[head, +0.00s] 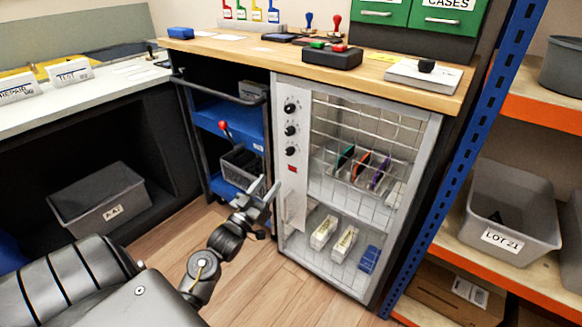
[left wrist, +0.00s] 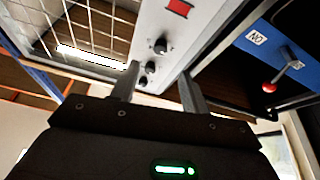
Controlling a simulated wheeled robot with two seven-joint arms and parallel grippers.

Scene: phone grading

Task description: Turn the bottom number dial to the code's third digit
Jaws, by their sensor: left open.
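The bottom number dial (head: 290,151) is a black knob, lowest of three on the pale strip at the left of the cage cabinet's front. The middle dial (head: 290,130) and top dial (head: 290,108) are above it. In the left wrist view the bottom dial (left wrist: 161,46) is the one nearest the red patch. My left gripper (head: 264,184) is open and empty, below and left of the bottom dial, apart from it. The dials show between its fingers (left wrist: 158,72) in the left wrist view. Dial markings are too small to read. My right gripper is not in view.
A red patch (head: 292,169) is just below the dials. The wire-fronted cabinet (head: 358,112) holds phones and boxes. Left of it stands a blue-shelved trolley (head: 215,117) with a red-knobbed lever (head: 223,127). The orange-edged rack (head: 545,112) is at right. Floor is clear around my left arm.

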